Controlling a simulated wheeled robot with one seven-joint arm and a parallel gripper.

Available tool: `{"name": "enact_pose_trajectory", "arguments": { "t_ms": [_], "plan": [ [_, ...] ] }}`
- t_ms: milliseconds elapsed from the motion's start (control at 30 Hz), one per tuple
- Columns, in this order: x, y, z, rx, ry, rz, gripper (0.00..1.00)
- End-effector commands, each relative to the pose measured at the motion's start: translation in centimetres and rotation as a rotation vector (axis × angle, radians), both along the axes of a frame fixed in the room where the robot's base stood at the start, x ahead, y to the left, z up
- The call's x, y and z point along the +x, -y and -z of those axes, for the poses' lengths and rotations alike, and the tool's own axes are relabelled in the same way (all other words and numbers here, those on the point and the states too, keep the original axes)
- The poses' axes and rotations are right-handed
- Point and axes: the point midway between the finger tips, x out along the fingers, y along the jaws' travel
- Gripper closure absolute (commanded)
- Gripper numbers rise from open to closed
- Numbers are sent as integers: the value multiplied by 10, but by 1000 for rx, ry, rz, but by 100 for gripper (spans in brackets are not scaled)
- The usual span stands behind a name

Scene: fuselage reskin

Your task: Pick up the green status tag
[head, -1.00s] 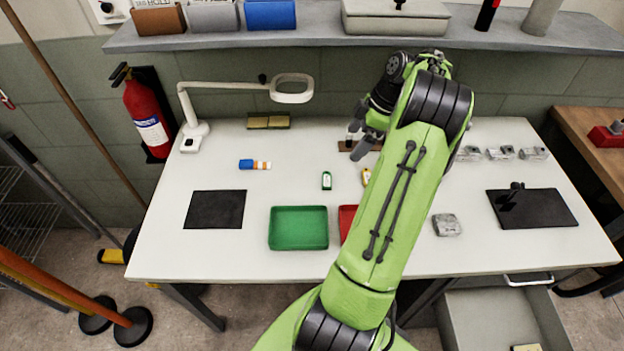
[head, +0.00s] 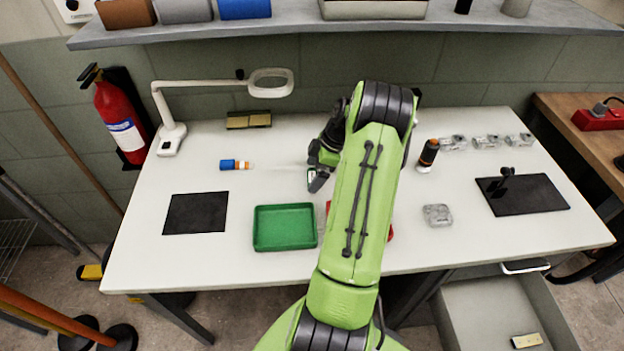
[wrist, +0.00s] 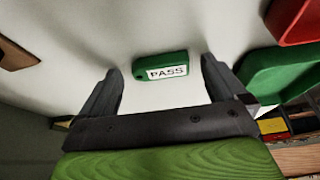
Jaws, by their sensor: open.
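The green status tag (wrist: 161,68) lies flat on the white table, with a white label reading PASS. In the wrist view it sits just beyond and between the fingertips of my gripper (wrist: 162,76), which is open and empty. In the head view my gripper (head: 316,180) is low over the table, and the tag (head: 311,173) is mostly hidden behind the fingers. I cannot tell the exact height of the fingers above the table.
A green tray (head: 285,228) stands in front of the tag, with a red tray (head: 389,234) partly hidden behind my arm. A blue and orange item (head: 237,165) lies to the left. A black and orange cylinder (head: 428,155) stands to the right. A dark mat (head: 195,212) lies front left.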

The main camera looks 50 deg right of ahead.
Motion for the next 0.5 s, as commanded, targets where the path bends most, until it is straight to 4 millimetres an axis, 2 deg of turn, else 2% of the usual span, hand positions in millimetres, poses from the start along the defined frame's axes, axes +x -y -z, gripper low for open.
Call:
{"name": "enact_pose_trajectory", "arguments": {
  "t_ms": [133, 500],
  "plan": [
    [0, 0, 0, 1, -1, 1, 2],
    [0, 0, -1, 1, -1, 1, 59]
  ]
}}
